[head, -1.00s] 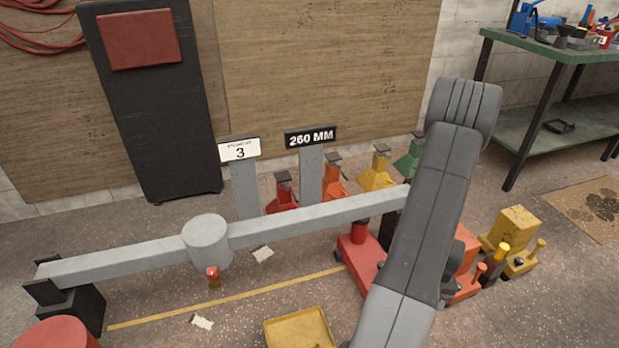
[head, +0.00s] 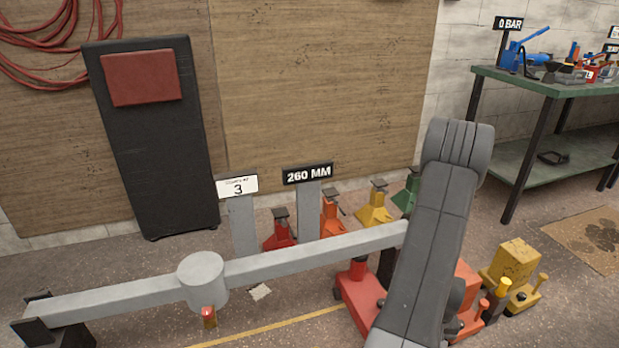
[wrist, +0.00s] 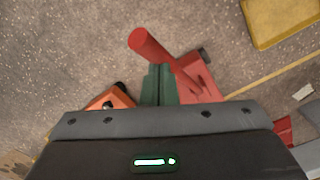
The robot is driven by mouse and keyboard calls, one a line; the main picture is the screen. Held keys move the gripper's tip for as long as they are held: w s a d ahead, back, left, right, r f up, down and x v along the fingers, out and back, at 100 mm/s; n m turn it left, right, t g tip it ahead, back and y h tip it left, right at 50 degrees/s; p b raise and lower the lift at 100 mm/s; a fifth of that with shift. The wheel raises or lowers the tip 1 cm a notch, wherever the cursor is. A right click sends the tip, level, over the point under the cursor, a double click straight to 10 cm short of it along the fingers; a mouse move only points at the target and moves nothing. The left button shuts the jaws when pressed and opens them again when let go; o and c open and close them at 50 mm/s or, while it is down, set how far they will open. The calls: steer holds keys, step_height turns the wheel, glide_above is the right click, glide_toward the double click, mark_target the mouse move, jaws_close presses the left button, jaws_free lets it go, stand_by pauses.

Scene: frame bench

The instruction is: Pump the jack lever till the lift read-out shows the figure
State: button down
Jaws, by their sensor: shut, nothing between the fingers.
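The lift read-out (head: 307,174) shows 260 MM in the head view, on a grey post behind the grey beam (head: 310,246). The red jack (head: 358,295) stands under the beam's right end, partly hidden by my arm. In the wrist view, the red jack (wrist: 203,75) has its red lever (wrist: 155,50) sticking up and left, its round end towards the camera. My gripper (wrist: 159,72) shows as two dark green fingers side by side, shut and empty, just left of the jack and below the lever's end. My gripper is hidden in the head view.
A white card (head: 237,187) reads 3; its smaller text is unreadable. An orange jack (head: 468,295) and a yellow one (head: 513,265) stand to the right. Several jack stands line the wall. A yellow tray (wrist: 280,22) lies on the floor. A green workbench (head: 545,85) stands at the back right.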

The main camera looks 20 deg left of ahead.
steer(key=shift+f, duration=0.1)
step_height(320, 180, down, 3)
steer(key=shift+r+b, duration=0.1)
steer(key=shift+b, duration=1.15)
step_height(320, 180, down, 3)
steer(key=shift+r+b, duration=0.2)
steer(key=shift+b, duration=0.2)
steer(key=shift+f, duration=2.75)
step_height(320, 180, up, 9)
steer(key=p, duration=0.5)
steer(key=shift+f+p, duration=0.15)
steer(key=shift+p, duration=0.15)
steer(key=shift+f, duration=0.2)
